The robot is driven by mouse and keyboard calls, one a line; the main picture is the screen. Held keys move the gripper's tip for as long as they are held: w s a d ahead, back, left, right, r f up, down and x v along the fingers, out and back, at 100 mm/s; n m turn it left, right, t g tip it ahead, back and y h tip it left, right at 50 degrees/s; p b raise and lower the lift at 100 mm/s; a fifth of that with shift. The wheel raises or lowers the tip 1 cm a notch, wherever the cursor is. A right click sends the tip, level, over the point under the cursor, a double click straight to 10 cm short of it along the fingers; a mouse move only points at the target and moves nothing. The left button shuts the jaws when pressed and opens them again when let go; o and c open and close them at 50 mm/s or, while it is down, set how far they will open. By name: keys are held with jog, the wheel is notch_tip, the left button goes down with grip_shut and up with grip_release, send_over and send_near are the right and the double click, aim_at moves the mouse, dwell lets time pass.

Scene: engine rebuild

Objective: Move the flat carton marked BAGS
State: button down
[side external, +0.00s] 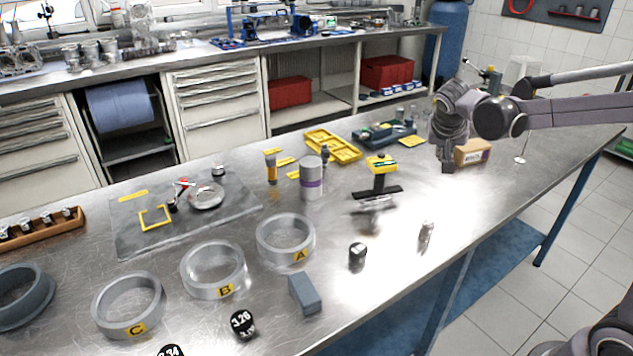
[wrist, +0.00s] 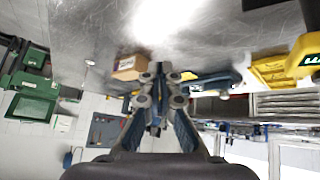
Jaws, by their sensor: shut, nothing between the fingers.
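A small brown carton (side external: 473,151) with a pale label lies on the metal bench at the right; its lettering is too small to read with certainty. It also shows in the wrist view (wrist: 129,67), just left of my fingertips. My gripper (side external: 447,168) points down beside the carton, on its left in the side external view, and looks apart from it. In the wrist view my gripper (wrist: 158,72) has its fingers together with nothing between them.
A yellow-topped stand (side external: 381,175) is left of my gripper. A yellow tray (side external: 333,147) and a dark green-blue tool tray (side external: 384,133) lie behind. The bench right of the carton is mostly clear.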

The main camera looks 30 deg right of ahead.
aim_at(476, 144)
jog(key=w+d+f+m+g+h, duration=0.1)
jog(key=w+d+m, duration=0.1)
jog(key=d, duration=0.2)
jog(key=w+d+f+m+g+h, duration=0.1)
jog(key=w+d+f+m, duration=0.1)
jog(key=d+m, duration=0.1)
jog(key=w+d+f+m+g+h, duration=0.1)
jog(key=w+d+m+h, duration=0.1)
jog(key=d, duration=0.4)
jog(key=shift+w+f+m, duration=0.3)
jog(key=shift+w+f, duration=0.1)
jog(key=shift+w, duration=0.15)
jog(key=shift+w+d+f+m+g+h, duration=0.15)
jog(key=shift+d+f+m+g+h, duration=0.15)
jog(key=shift+d, duration=0.25)
jog(key=d, duration=1.1)
jog(key=shift+d, duration=0.25)
jog(key=shift+d+f, duration=0.15)
jog(key=shift+d, duration=0.1)
jog(key=shift+a+f, duration=0.1)
jog(key=shift+f, duration=0.55)
jog(key=shift+a+f, duration=0.1)
jog(key=a, duration=2)
jog(key=shift+a, duration=0.25)
